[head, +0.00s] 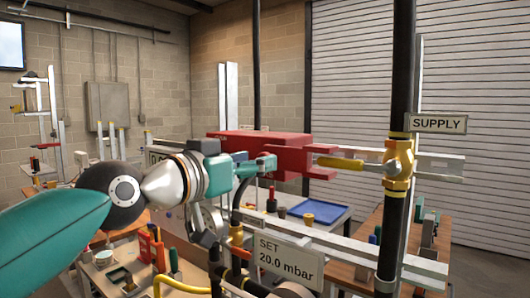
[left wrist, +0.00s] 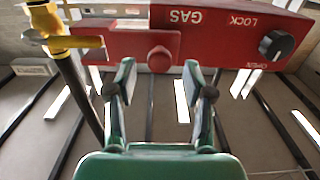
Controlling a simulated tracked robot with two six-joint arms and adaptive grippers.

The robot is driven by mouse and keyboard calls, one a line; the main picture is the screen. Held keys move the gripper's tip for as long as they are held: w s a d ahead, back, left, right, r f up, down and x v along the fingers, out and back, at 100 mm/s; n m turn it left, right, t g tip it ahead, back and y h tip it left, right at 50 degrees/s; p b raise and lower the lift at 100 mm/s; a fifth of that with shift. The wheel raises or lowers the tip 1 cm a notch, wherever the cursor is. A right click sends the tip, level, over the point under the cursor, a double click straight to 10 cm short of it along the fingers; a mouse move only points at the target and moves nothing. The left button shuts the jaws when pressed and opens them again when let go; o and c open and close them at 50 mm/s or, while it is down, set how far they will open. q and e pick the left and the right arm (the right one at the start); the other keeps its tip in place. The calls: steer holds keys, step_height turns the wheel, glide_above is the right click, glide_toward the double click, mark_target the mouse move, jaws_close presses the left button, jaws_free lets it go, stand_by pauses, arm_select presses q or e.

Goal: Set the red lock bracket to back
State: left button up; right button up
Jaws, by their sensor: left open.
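A red gas lock box (head: 265,143) sits on the metal rail; in the left wrist view the box (left wrist: 225,35) shows upside down, with GAS, LOCK and OPEN lettering and a black dial (left wrist: 277,44). The red lock bracket (head: 318,172) reaches toward the yellow valve handle (head: 340,163); in the left wrist view the bracket plate (left wrist: 120,43) carries a round red knob (left wrist: 160,58). My left gripper (head: 270,163) is at the box front. Its open fingers (left wrist: 158,80) point at the knob, one to each side; contact cannot be told. My right gripper is not in view.
A brass valve (head: 398,165) sits on the black supply pipe (head: 402,60) to the right, under a SUPPLY sign (head: 436,123). A SET 20.0 mbar sign (head: 288,262) stands below the gripper. A blue tray (head: 314,212) lies on a bench behind.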

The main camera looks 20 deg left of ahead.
mark_target(294, 160)
arm_select(q)
steer(key=shift+p+x, duration=0.3)
steer(key=shift+x, duration=1.5)
jaws_close()
